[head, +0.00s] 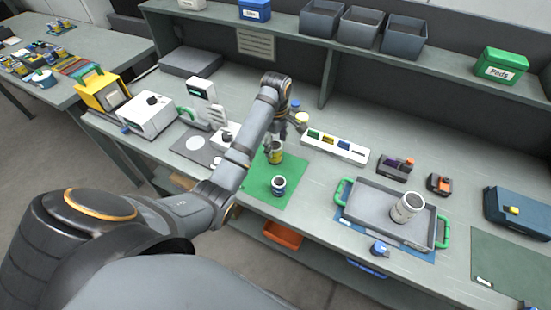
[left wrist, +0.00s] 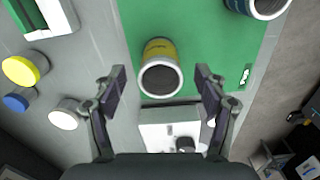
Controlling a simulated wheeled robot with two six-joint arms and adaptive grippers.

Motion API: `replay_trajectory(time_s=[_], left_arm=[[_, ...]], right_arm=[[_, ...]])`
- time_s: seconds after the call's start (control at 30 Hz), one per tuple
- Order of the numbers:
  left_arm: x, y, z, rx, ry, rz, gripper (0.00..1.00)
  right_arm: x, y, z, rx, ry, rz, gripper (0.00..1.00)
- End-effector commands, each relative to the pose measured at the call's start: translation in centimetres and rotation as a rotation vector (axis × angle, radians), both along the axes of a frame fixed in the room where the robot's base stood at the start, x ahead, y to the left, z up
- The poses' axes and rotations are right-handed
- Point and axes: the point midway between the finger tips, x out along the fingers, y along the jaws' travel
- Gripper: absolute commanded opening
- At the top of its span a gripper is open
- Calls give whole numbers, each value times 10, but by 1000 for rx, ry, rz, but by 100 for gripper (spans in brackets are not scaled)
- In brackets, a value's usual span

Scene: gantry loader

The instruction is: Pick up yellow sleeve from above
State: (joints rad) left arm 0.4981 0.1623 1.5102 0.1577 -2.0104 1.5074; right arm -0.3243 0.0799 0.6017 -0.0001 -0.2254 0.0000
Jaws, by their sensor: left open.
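The yellow sleeve (head: 276,154) stands upright on the green mat (head: 292,172), with a dark opening on top. It also shows in the left wrist view (left wrist: 160,50), its yellow side and grey rim facing the camera. My left gripper (left wrist: 160,80) is open above it, one finger to each side, with visible gaps between fingers and sleeve. In the head view my left gripper (head: 284,136) hangs from the arm just above the sleeve. My right gripper is not in view.
A blue-banded sleeve (head: 278,186) stands nearer on the same mat. A white rack (head: 335,147) with coloured slots lies to the right. Yellow (left wrist: 24,70), blue and white round pieces stand beside the mat. A grey tray (head: 372,204) with green handles holds a white sleeve (head: 407,207).

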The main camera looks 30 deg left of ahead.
Motion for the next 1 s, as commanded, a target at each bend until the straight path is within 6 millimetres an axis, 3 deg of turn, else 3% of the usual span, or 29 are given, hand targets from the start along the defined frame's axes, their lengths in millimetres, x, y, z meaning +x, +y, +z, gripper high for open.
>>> replay_trajectory(time_s=[0.1,0.23,0.27,0.33,0.5,0.73,1.0], left_arm=[[0,0,-4,1,-1,0,72],[0,2,-22,1,-1,0,72],[1,2,-28,1,-1,0,72],[0,4,-30,0,3,0,72],[1,4,-52,0,0,-1,72],[1,4,-54,0,-1,-1,72],[1,4,-54,0,-1,-1,36]], right_arm=[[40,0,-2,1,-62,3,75],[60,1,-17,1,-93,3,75],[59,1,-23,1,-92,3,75],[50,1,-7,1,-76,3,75],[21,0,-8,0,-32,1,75],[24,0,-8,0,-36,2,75],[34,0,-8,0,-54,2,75]])
